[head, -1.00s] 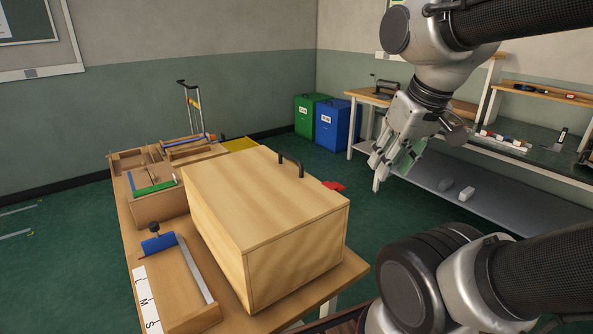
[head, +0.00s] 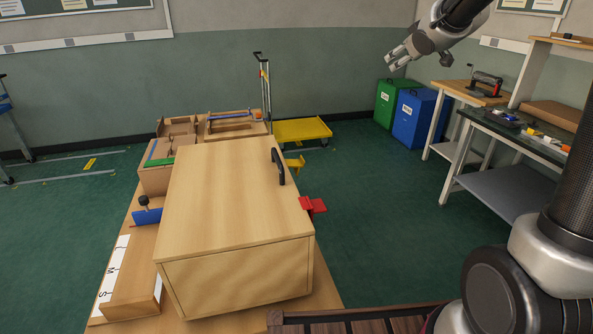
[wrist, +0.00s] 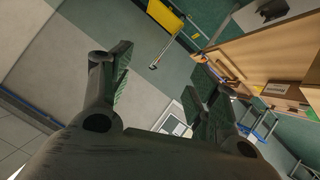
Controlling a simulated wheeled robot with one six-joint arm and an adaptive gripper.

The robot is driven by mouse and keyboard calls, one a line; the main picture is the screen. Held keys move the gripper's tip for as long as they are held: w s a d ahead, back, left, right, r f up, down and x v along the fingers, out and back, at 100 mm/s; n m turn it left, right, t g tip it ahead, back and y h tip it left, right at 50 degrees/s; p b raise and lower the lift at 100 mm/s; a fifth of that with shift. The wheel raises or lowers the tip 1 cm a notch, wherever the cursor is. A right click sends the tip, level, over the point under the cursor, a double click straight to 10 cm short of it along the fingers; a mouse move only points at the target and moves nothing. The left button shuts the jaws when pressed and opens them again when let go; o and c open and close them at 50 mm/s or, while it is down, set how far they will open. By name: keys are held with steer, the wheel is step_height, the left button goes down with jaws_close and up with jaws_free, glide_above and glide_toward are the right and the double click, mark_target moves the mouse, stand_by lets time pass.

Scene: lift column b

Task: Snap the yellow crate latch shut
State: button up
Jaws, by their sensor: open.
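The large wooden crate (head: 225,200) sits on a wooden bench (head: 325,288), its lid down, with a black handle on top. A small yellow piece (head: 294,163), apparently the yellow latch, sticks out at the crate's right side towards the far end. Most of it is hidden behind the crate edge, and I cannot tell its position. A red latch (head: 312,205) sticks out nearer on the same side. My gripper (head: 391,60) is open and empty, high up right of and beyond the crate, well apart from it. Its spread fingers show in the wrist view (wrist: 160,75).
Wooden fixtures with a green piece (head: 160,163) and a blue piece (head: 147,216) stand left of and behind the crate. A yellow cart (head: 303,130) stands beyond. Green (head: 390,104) and blue (head: 414,118) bins and workbenches are at right. Floor right of the crate is clear.

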steer(key=w+a+f+n+y, duration=0.2)
steer(key=w+a+f+y, duration=0.15)
steer(key=w, duration=0.25)
steer(key=w+a+f+n+y, duration=0.2)
steer(key=w+a, duration=0.2)
steer(key=w, duration=0.1)
steer(key=w+a+f+n+g+y, duration=0.2)
steer(key=w+a+f+n+y, duration=0.25)
steer(key=a+f, duration=0.4)
steer(key=n+g+y, duration=0.6)
steer(key=g+y, duration=0.5)
steer(key=g, duration=0.3)
glide_toward(296, 169)
steer(key=w+a, duration=0.1)
steer(key=a, duration=0.1)
steer(key=shift+s+x, duration=0.15)
steer(key=shift+x, duration=1.8)
steer(key=shift+s+x, duration=0.15)
steer(key=shift+x, duration=1.85)
steer(key=shift+d+g, duration=0.1)
steer(key=shift+g, duration=0.3)
steer(key=c, duration=1)
